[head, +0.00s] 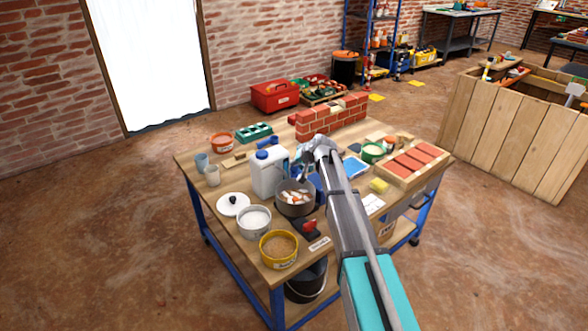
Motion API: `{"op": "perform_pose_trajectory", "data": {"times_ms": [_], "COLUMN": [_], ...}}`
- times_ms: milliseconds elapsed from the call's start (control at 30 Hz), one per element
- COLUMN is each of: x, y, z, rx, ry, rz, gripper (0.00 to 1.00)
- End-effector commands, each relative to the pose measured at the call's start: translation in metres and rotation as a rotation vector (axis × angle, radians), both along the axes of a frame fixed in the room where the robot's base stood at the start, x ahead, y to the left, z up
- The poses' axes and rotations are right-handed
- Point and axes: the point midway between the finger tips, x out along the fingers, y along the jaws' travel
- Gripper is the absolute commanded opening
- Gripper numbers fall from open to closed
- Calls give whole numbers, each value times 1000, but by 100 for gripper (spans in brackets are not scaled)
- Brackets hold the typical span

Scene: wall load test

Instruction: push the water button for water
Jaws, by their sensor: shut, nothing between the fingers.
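My gripper (304,174) is at the far end of my arm, over the middle of the workbench (222,226). It points down, and its small fingers are shut and empty. It is close to the right side of a white jug with a blue cap (268,174) and above the back right of a dark pot (294,207); I cannot tell if it touches either. No button marked for water can be made out. A dark block with a red top (308,227) lies in front of the pot, with a small label (319,244) too small to read.
A yellow tub (278,250), a white bowl (254,221) and a white lid (233,204) stand at the front left. A small brick wall (331,119) stands at the back, and a wooden tray of bricks (413,166) at the right.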

Motion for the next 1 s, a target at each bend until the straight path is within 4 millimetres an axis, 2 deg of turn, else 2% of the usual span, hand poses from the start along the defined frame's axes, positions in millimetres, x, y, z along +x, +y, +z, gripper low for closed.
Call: {"op": "perform_pose_trajectory", "data": {"times_ms": [1000], "x": [0], "y": [0], "z": [-7], "rx": [0], "ry": [0], "rz": [0], "gripper": [0]}}
